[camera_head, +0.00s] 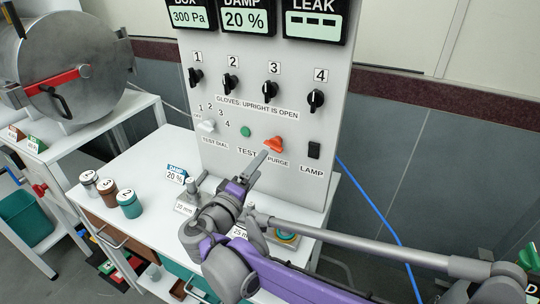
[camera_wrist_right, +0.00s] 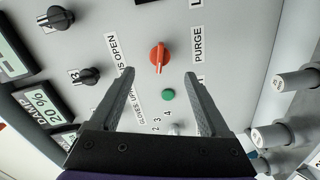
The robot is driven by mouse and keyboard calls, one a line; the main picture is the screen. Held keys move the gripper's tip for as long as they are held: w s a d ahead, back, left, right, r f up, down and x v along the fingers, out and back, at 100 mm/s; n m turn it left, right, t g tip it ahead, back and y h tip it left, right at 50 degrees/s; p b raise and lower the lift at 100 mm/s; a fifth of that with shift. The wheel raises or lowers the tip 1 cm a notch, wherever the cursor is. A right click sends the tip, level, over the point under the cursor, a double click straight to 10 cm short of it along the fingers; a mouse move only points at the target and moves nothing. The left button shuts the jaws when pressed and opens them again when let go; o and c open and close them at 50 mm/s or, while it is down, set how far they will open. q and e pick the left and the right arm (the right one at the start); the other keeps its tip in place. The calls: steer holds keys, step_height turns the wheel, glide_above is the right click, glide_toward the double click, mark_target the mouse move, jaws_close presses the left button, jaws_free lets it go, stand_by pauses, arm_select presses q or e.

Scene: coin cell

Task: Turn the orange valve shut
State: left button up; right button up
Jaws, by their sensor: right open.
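The orange valve (camera_head: 273,145) is a knob on the grey panel, above the PURGE label. Its handle lies roughly sideways on the panel in the head view. It also shows in the right wrist view (camera_wrist_right: 158,57), ahead of the fingers and between their lines. My right gripper (camera_head: 262,160) points at the panel just below and left of the valve in the head view. In the wrist view its two fingers (camera_wrist_right: 160,73) are spread wide with nothing between them; contact with the valve does not show. My left gripper is not in view.
A green test button (camera_head: 245,131) and a white test dial (camera_head: 207,126) sit left of the valve, with a black lamp switch (camera_head: 314,150) to the right. Several black knobs (camera_head: 272,91) line the panel above. Numbered jars (camera_head: 129,204) stand on the white bench.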

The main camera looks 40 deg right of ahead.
mark_target(272, 148)
steer(key=x, duration=1)
steer(key=shift+w+d, duration=0.1)
steer(key=shift+w, duration=0.1)
